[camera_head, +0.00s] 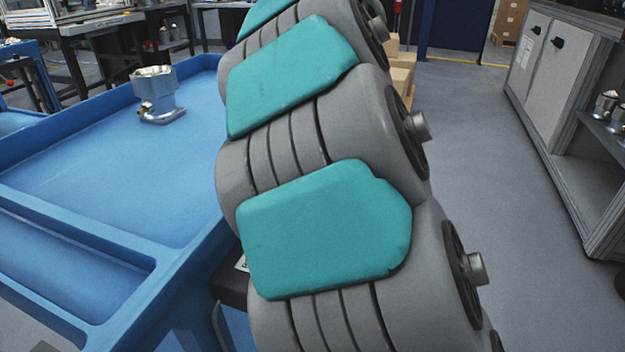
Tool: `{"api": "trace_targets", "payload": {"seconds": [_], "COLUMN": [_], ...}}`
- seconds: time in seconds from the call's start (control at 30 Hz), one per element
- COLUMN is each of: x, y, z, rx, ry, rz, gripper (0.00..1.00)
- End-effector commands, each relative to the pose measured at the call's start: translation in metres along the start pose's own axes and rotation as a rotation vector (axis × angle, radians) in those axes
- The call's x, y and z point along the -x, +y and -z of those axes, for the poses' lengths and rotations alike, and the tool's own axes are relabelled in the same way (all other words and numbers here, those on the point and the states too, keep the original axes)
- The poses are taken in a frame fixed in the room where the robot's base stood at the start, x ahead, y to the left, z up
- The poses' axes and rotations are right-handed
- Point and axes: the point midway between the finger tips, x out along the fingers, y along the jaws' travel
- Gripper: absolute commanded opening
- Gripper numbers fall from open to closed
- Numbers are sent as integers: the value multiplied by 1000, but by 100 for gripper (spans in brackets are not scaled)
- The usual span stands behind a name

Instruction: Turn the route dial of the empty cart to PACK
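A blue cart (110,195) with a raised rim stands at the left. Its tray bears one shiny metal housing (157,95) near the far side, and the rest of the tray that shows is bare. No route dial and no PACK marking can be made out. My arm links, grey with teal covers, fill the middle of the view and hide what lies behind them, including part of the cart's right side. My gripper is not in view.
A grey cabinet (560,100) with an open shelf stands at the right, with metal parts (608,104) on it. Cardboard boxes (400,72) are behind my arm. Workbenches (85,30) stand at the back left. The grey floor (490,170) between my arm and the cabinet is clear.

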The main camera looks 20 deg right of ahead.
Motion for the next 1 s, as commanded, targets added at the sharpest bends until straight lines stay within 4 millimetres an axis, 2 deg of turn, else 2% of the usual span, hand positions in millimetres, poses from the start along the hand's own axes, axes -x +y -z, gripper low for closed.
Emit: {"api": "trace_targets", "payload": {"seconds": [0.63, 0.67, 0.9, 1.0], "x": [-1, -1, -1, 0], "y": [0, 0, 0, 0], "z": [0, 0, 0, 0], "rx": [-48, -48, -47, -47], "ry": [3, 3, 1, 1], "rz": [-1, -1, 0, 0], "gripper": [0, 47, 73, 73]}}
